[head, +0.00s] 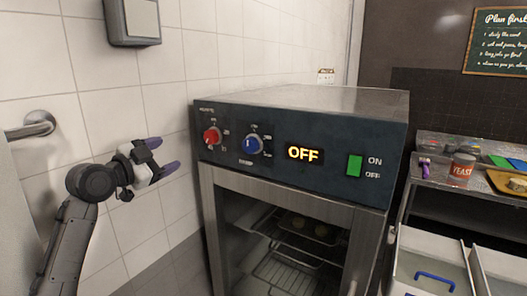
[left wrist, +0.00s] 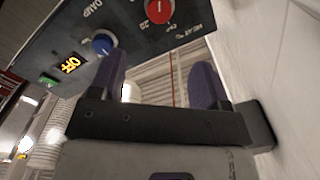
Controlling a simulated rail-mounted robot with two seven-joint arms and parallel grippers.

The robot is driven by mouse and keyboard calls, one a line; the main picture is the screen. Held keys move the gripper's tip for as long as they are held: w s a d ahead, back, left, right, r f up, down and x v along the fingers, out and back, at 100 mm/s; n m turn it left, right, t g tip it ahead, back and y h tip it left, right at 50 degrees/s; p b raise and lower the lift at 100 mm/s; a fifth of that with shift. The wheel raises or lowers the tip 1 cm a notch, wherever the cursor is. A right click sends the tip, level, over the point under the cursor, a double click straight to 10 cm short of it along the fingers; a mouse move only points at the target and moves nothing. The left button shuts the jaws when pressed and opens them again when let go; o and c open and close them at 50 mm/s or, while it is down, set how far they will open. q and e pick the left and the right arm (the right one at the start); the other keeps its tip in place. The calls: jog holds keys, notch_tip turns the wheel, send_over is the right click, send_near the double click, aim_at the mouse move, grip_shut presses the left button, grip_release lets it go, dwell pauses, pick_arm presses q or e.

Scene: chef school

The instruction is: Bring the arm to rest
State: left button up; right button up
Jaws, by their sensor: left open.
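My left gripper (head: 164,158) is open and empty at the left, in front of the white tiled wall. It is beside the control panel of the oven (head: 300,185), apart from it. The panel carries a red knob (head: 212,136), a blue knob (head: 252,145), a display reading OFF (head: 303,154) and a green switch (head: 355,165). In the left wrist view the two purple fingers (left wrist: 162,85) stand apart with nothing between them; the red knob (left wrist: 158,10) and blue knob (left wrist: 103,44) show beyond. My right gripper is not in view.
Racks (head: 285,270) show inside the oven. A grey box (head: 132,20) hangs on the wall above my left gripper, and a metal handle (head: 32,125) is at far left. A shelf (head: 435,185) with a yeast can (head: 462,168) and bins (head: 430,262) stand at right.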

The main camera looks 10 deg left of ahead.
pick_arm(q)
jog(key=s+d+r+n+y, duration=0.1)
jog(key=s+d+n+y, duration=0.1)
jog(key=s+n+y, duration=0.7)
jog(key=s+d+f+n+g, duration=0.1)
jog(key=s+d+f+g, duration=0.1)
jog(key=s+f, duration=0.75)
jog(key=s+d+f+g+h, duration=0.15)
jog(key=s+f, duration=0.25)
jog(key=f, duration=1)
jog(key=s+d+f+n+g+y, duration=0.1)
jog(key=s+d+f+g, duration=0.1)
jog(key=s+f, duration=0.75)
jog(key=s+d+f+g+h, duration=0.15)
jog(key=s+f+g, duration=0.65)
jog(key=s+f, duration=1.25)
notch_tip(320, 180, up, 20)
jog(key=w+p, duration=0.2)
jog(key=p, duration=1.9)
jog(key=shift+w+d+t, duration=0.15)
jog(key=shift+d+t, duration=0.15)
jog(key=shift+t, duration=0.05)
jog(key=shift+f, duration=0.1)
